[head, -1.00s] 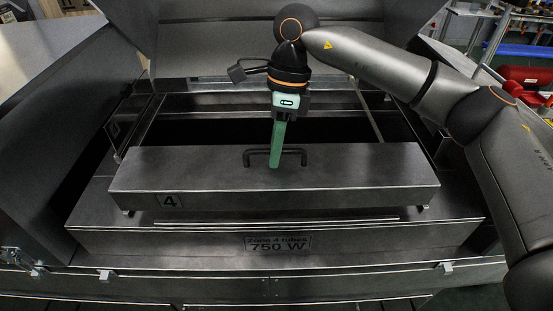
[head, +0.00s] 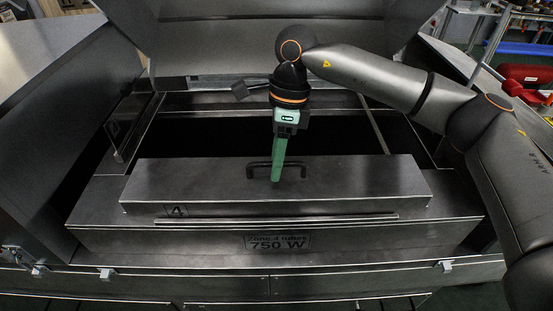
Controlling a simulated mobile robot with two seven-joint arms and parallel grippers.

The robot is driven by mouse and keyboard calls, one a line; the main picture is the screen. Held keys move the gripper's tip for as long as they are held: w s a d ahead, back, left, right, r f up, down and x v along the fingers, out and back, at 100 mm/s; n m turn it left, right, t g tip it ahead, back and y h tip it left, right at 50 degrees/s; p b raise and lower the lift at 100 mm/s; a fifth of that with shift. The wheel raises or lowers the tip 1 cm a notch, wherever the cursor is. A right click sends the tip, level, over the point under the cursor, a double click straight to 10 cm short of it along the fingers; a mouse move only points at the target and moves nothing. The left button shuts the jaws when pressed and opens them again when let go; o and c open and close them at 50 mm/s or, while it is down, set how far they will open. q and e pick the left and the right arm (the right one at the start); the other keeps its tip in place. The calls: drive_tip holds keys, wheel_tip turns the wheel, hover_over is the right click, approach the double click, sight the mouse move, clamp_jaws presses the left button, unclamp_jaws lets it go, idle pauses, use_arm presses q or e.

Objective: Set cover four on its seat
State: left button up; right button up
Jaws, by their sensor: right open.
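Cover four (head: 340,180) is a long dark metal box-shaped cover with a number 4 label on its front face. It lies level above the front part of the dryer housing, lengthwise left to right. Its black bar handle (head: 298,166) stands at the middle of its top. My right gripper (head: 276,178) points down at the handle, with its green fingers seen edge-on. The jaws are open around or beside the bar; I cannot tell which. The cover's underside and its contact with the housing are hidden. My left gripper is out of view.
A dark rectangular opening (head: 225,138) lies behind the cover. The housing front (head: 370,240) carries a "Zone 4 tubes 750 W" label. A raised lid (head: 220,45) stands at the back. Large sloped metal panels flank the opening. A red object (head: 520,82) lies at far right.

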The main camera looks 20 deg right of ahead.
sight(285, 170)
drive_tip(key=v, duration=1.2)
drive_tip(key=shift+b, duration=0.3)
drive_tip(key=shift+f, duration=0.1)
